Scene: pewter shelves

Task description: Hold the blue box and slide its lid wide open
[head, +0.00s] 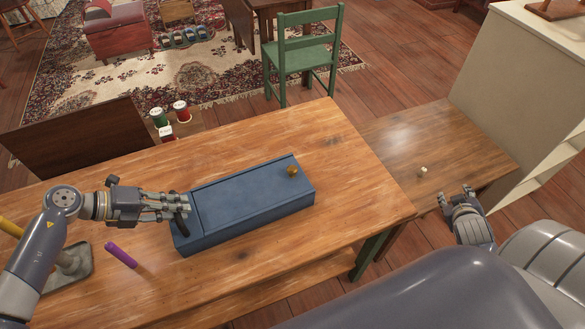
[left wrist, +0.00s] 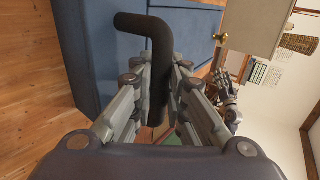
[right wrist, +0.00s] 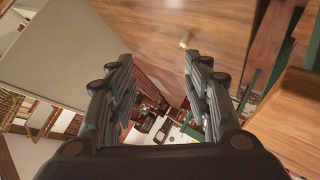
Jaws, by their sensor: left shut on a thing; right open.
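The blue box (head: 222,231) lies on the wooden table, long and low. Its lid (head: 245,194) has a small brass knob (head: 292,171) near the right end. A seam crosses the top near the left end. My left gripper (head: 180,207) is at the box's left end, shut on a black bent handle (head: 183,226). The handle (left wrist: 158,40) also shows between the fingers in the left wrist view, with the blue box (left wrist: 80,60) behind it. My right gripper (head: 462,197) is open and empty, away to the right of the table, beyond its edge.
A lower side table (head: 440,150) on the right bears a small pale peg (head: 423,171). Several spools (head: 180,111) and a green chair (head: 303,55) are beyond the table.

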